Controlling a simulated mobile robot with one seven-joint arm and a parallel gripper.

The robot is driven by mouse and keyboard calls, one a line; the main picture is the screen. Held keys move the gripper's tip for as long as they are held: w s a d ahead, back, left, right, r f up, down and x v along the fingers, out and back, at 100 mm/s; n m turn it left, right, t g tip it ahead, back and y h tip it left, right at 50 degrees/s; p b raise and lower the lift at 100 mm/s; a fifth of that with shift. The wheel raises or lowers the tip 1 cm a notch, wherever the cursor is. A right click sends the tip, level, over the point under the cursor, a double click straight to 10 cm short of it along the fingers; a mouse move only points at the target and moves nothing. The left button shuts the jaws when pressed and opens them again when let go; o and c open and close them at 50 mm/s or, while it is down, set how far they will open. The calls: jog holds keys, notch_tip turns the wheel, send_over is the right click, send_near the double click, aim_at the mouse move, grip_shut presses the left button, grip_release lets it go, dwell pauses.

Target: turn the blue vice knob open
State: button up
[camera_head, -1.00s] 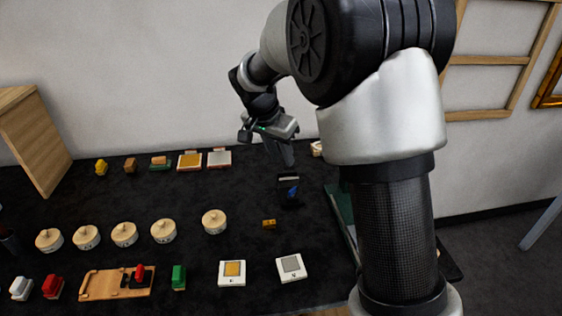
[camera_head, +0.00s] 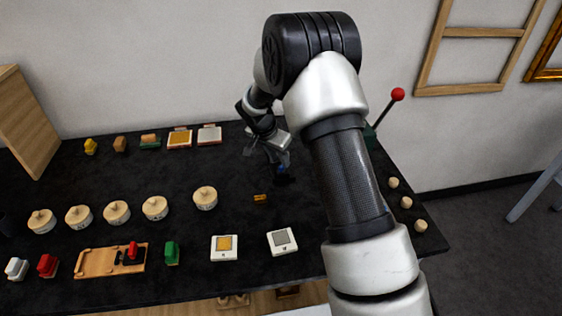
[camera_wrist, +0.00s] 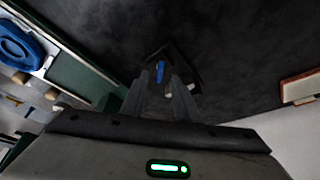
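The blue knob (camera_head: 281,169) is small and sits on a black vice (camera_head: 287,180) on the dark table. My gripper (camera_head: 278,155) is just above it and partly hides it in the head view. In the wrist view, the blue knob (camera_wrist: 160,72) shows upright on the black vice (camera_wrist: 182,62), lined up with the gap between my fingertips (camera_wrist: 160,82). I cannot tell whether either finger touches the knob.
A large blue part (camera_wrist: 20,45) on a green-edged board lies left in the wrist view. A small orange block (camera_head: 260,198) lies in front of the vice. A red-balled lever (camera_head: 397,94) rises at right.

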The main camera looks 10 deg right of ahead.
aim_at(281, 166)
jog(key=shift+x, duration=1.5)
jog(key=shift+c, duration=0.3)
grip_shut()
jog(key=shift+n+b, duration=0.3)
